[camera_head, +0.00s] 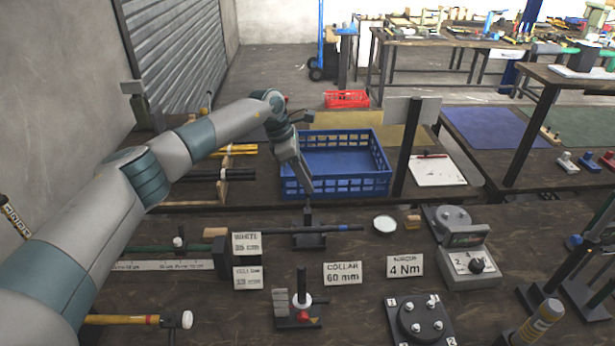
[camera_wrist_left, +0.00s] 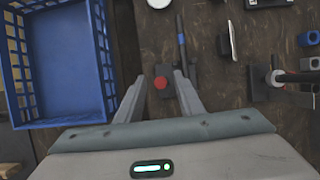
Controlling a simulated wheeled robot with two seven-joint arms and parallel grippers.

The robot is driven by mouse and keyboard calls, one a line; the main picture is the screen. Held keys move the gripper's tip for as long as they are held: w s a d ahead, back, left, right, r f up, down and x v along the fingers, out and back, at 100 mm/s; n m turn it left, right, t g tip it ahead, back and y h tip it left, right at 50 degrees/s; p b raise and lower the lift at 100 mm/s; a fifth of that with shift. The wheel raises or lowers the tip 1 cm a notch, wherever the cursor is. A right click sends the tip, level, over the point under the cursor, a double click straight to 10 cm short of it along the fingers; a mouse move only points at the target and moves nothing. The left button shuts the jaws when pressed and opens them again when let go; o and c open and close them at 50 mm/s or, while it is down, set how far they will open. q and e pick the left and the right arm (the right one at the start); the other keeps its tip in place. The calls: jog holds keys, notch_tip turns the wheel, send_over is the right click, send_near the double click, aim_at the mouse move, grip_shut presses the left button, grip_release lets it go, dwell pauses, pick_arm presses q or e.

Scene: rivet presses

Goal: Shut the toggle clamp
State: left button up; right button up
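The toggle clamp (camera_head: 309,240) appears to be the dark piece on a black base at mid-table, with a short handle standing up from it. A dark rod with a blue band (camera_head: 341,228) runs across its base. In the left wrist view a round red knob (camera_wrist_left: 160,83), apparently the handle's top, lies between the fingertips. My left gripper (camera_head: 304,188) points down just above the clamp, and its fingers hide the knob in the head view. In the left wrist view the gripper (camera_wrist_left: 161,78) is open, fingers apart on either side of the knob; contact cannot be told. My right gripper is not in view.
A blue crate (camera_head: 352,186) stands right behind the clamp. In front are a collar stand (camera_head: 299,320) with an upright post and a label card (camera_head: 342,273). A white dish (camera_head: 385,224) and a grey torque device (camera_head: 470,262) stand to the right.

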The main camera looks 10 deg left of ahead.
pick_arm(q)
jog(key=shift+d+f, duration=0.25)
jog(key=shift+f, duration=0.45)
grip_shut()
